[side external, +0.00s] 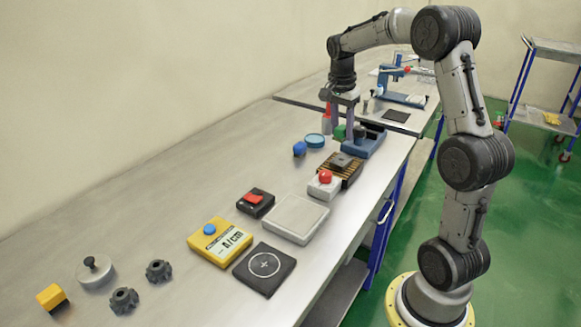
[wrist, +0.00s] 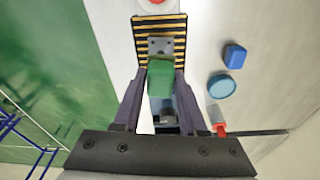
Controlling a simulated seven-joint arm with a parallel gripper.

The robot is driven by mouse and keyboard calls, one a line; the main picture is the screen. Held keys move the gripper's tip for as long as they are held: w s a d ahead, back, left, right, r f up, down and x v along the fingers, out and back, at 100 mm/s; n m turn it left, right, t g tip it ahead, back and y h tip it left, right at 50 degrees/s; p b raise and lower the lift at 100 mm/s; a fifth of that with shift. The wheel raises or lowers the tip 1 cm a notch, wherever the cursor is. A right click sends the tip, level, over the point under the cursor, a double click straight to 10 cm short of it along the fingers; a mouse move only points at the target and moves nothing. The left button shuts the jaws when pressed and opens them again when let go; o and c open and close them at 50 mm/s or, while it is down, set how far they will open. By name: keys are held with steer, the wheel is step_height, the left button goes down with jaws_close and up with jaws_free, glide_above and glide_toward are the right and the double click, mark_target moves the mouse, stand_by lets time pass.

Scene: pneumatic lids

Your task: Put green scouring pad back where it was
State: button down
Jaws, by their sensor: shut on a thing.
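The green scouring pad (wrist: 160,78) is between the fingers of my gripper (wrist: 162,88) in the wrist view. My gripper is shut on it. In the side view the pad (side external: 339,132) shows as a small green patch below my gripper (side external: 347,116), held above the table. Beside it stands the blue press-like fixture (side external: 366,147). A black-and-yellow striped base (side external: 351,178) with a grey plate lies just nearer the camera; in the wrist view this base (wrist: 174,24) is beyond the pad. The spot beneath the pad is hidden.
A round cyan dish (side external: 315,140), a blue block (side external: 299,149) and a red bottle (side external: 327,119) lie close by. A red-button box (side external: 324,187), a grey scale plate (side external: 295,219) and a yellow meter (side external: 219,242) stand nearer the camera.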

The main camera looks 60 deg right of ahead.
steer(key=w+a+n, duration=0.2)
steer(key=a, duration=0.8)
glide_above(285, 168)
steer(key=f, duration=0.8)
steer(key=shift+s+a, duration=0.35)
steer(key=shift+w+d+f, duration=0.1)
steer(key=shift+w+f, duration=0.15)
steer(key=shift+f, duration=0.1)
steer(key=shift+w+d+f, duration=0.1)
steer(key=shift+w+f, duration=0.05)
steer(key=shift+f, duration=1.6)
steer(key=shift+f, duration=0.15)
steer(key=shift+c, duration=2.3)
jaws_free()
